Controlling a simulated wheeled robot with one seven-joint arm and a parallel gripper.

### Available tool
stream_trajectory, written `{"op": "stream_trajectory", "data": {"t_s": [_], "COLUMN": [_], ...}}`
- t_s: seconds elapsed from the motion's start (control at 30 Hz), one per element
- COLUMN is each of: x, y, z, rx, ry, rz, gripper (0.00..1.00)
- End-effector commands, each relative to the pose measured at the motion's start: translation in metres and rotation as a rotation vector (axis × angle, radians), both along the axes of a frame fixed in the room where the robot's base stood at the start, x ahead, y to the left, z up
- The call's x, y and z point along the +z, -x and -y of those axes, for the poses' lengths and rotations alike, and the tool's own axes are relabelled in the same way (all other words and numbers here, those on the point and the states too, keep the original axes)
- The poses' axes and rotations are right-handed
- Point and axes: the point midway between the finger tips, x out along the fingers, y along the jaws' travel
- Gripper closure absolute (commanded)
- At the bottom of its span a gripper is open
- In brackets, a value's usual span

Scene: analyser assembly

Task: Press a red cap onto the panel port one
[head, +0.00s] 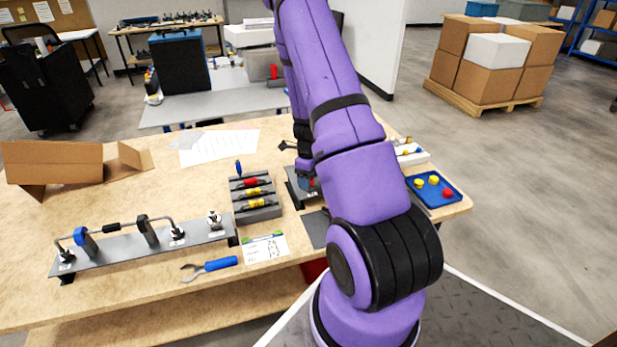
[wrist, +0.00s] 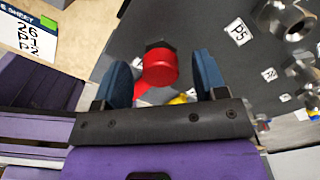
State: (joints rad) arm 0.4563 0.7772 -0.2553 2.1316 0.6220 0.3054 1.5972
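In the wrist view my gripper (wrist: 163,64) has its two blue fingers apart, one on each side of a red cap (wrist: 161,68). A gap shows between the cap and each finger. A dark hexagonal part shows just behind the cap, over the dark grey panel (wrist: 212,50). The panel carries a P5 label and metal fittings at the right; I cannot read which port the cap is at. More red and a bit of yellow show below the cap, partly hidden by my gripper. In the head view my arm covers most of the panel (head: 297,188).
A blue tray (head: 455,203) with two yellow caps (head: 426,181) and a red cap (head: 448,193) is right of my arm. A rack (head: 262,213) of red and yellow parts, a blue-handled wrench (head: 220,264) and a pipe assembly (head: 115,252) are at left.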

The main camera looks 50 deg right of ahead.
Motion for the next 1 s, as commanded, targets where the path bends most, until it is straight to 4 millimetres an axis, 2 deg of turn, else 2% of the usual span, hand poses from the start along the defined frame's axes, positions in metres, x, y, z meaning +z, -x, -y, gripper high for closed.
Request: {"op": "stream_trajectory", "data": {"t_s": [0.17, 0.27, 0.7, 0.83, 1.0], "x": [0.002, 0.009, 0.085, 0.1, 0.108], "y": [0.0, 0.0, -0.001, -0.001, -0.001], "z": [0.0, 0.0, 0.0, 0.0, 0.0], "rx": [0.0, 0.0, 0.002, 0.0, 0.001], "ry": [0.001, 0.002, 0.002, 0.002, 0.001], "rz": [0.0, 0.002, 0.003, 0.002, 0.0], "gripper": [0.35, 0.35, 0.35, 0.35, 0.35]}}
